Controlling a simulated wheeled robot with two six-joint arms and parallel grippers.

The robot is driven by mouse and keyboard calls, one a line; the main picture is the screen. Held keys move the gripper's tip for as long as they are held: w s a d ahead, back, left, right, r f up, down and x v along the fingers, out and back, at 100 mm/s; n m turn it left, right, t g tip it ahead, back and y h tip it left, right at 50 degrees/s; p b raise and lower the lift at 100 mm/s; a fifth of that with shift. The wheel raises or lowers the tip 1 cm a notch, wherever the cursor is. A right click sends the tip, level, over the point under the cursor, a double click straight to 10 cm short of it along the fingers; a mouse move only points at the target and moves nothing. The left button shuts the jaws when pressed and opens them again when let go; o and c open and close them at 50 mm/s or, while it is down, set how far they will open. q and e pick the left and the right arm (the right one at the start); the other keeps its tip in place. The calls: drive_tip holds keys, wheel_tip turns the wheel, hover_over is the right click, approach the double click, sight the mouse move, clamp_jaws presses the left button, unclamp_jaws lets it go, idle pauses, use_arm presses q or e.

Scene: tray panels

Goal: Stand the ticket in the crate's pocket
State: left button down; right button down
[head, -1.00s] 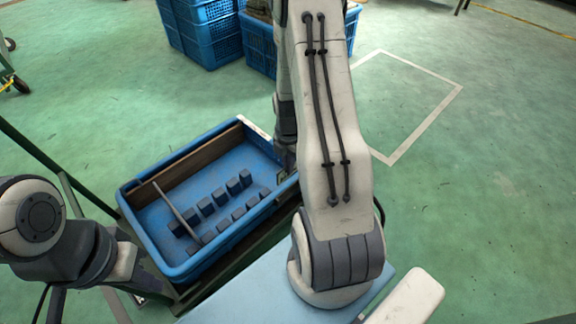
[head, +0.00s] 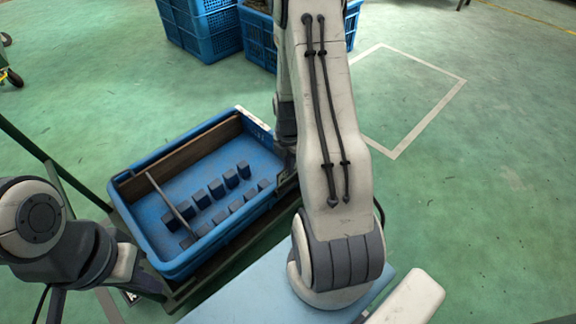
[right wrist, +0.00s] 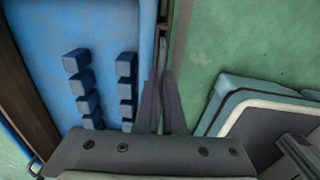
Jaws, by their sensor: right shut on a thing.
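The blue crate (head: 190,267) stands left of centre in the head view; its end wall (right wrist: 146,30) also shows in the right wrist view. My right gripper (right wrist: 161,85) is shut at the outer side of that wall. It holds something thin, apparently the ticket, seen edge-on or hidden between the fingers. A narrow dark upright strip lies along the wall ahead of the fingertips; I cannot tell whether it is the pocket. In the head view my right arm hides this spot. My left gripper (head: 146,284) is at lower left, beside the crate, its fingers unclear.
Dark blue blocks (head: 216,189) stand in rows inside the crate, with a thin divider (head: 166,196) and a brown board (head: 187,153) along the far side. Stacked blue crates (head: 205,30) stand at the back. The green floor at right is clear.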

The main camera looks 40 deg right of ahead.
sight(289, 177)
drive_tip(key=shift+d, duration=0.1)
drive_tip(key=shift+f, duration=0.2)
drive_tip(key=shift+f+b, duration=0.8)
drive_tip(key=shift+f, duration=0.45)
drive_tip(key=shift+f+b, duration=0.4)
drive_tip(key=shift+f, duration=0.4)
drive_tip(key=c, duration=0.9)
unclamp_jaws()
drive_tip(key=shift+c, duration=0.2)
